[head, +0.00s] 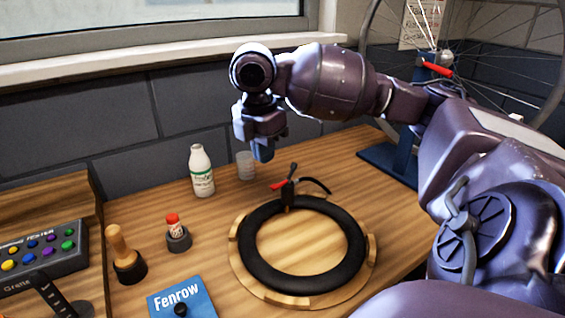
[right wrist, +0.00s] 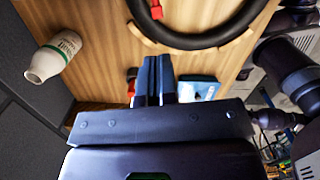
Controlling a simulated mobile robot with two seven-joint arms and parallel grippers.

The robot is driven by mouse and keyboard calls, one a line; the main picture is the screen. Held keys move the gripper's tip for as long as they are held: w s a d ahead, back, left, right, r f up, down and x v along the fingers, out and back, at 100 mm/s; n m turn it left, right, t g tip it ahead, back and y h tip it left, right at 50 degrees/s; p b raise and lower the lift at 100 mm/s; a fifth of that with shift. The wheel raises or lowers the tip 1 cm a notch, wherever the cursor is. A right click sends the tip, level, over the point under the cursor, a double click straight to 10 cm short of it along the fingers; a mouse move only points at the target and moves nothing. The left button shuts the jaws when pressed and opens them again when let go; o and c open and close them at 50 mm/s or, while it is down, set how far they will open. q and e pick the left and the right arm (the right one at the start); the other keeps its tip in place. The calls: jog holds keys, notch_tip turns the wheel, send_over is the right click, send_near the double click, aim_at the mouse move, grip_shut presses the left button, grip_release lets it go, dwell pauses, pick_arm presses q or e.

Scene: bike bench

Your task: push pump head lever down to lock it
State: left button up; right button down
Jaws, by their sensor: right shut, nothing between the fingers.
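The pump head (head: 289,190) is a small black piece at the back of the black tyre (head: 352,247), with a black hose curving off to the right. Its red lever (head: 278,186) sticks out to the left, tilted slightly. In the right wrist view the red lever (right wrist: 157,10) shows at the top edge, beside the tyre (right wrist: 205,40). My right gripper (head: 263,153) is shut and empty, pointing down above the bench, up and to the left of the lever in the head view and apart from it. Its closed fingers (right wrist: 153,80) also show in the right wrist view. My left gripper is out of view.
The tyre lies on a round wooden stand (head: 240,268). A white bottle (head: 202,172) and a clear cup (head: 245,166) stand behind. A red-capped bottle (head: 174,226), a wooden-handled tool (head: 121,250) and a blue Fenrow booklet (head: 190,301) are at left.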

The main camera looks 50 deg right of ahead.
jog(key=r, duration=0.4)
jog(key=shift+a+r+p, duration=0.25)
jog(key=shift+r+p, duration=0.05)
jog(key=shift+p, duration=0.1)
